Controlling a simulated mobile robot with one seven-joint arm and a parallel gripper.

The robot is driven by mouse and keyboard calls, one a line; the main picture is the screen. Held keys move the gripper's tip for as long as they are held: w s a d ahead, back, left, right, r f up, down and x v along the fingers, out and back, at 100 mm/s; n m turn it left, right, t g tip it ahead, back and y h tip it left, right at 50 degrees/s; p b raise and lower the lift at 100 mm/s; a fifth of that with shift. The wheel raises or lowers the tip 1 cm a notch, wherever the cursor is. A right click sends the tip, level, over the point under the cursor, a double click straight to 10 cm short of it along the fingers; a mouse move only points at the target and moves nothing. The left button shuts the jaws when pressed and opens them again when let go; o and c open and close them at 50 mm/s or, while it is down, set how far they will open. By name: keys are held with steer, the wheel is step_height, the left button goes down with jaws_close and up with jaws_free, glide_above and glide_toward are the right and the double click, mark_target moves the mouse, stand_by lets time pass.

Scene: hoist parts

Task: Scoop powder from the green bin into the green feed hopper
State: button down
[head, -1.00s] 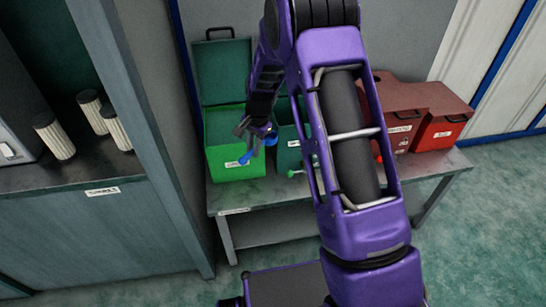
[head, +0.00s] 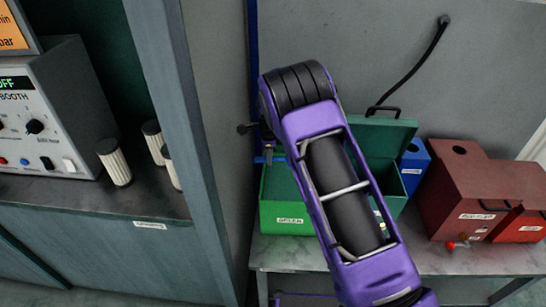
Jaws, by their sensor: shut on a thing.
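The green bin (head: 286,218) stands on the bench with a label on its front. Its green lid (head: 385,137) is raised behind it, and my purple arm covers much of its opening. My gripper (head: 268,150) is mostly hidden behind my arm, at the bin's left rear corner. It is shut on a blue scoop (head: 267,159), of which only a small part shows near the bin's rim. Whether the scoop holds powder cannot be seen. No green feed hopper can be made out in this view.
A blue bin (head: 412,168) and red bins (head: 462,200) stand to the right on the bench (head: 440,262). A red-ended tool (head: 458,243) lies before them. A cabinet post (head: 190,130) rises on the left, beside white cylinders (head: 114,162) and a control box (head: 45,115).

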steer(key=shift+d+r+y, duration=0.15)
steer(key=shift+d+y, duration=0.2)
steer(key=shift+y, duration=0.15)
steer(key=shift+d+f+y+b, duration=0.15)
steer(key=shift+f+y+b, duration=0.1)
steer(key=shift+y+b, duration=0.25)
steer(key=y+b, duration=0.2)
steer(key=b, duration=0.1)
steer(key=d+y+b, duration=0.1)
steer(key=b, duration=0.3)
steer(key=shift+s+r+m+y, duration=0.1)
steer(key=shift+r+m+y, duration=0.1)
steer(key=shift+m+y, duration=0.15)
steer(key=shift+f+b, duration=1.45)
steer(key=shift+f, duration=1.25)
steer(key=shift+r+p, duration=2.8)
steer(key=shift+r, duration=0.75)
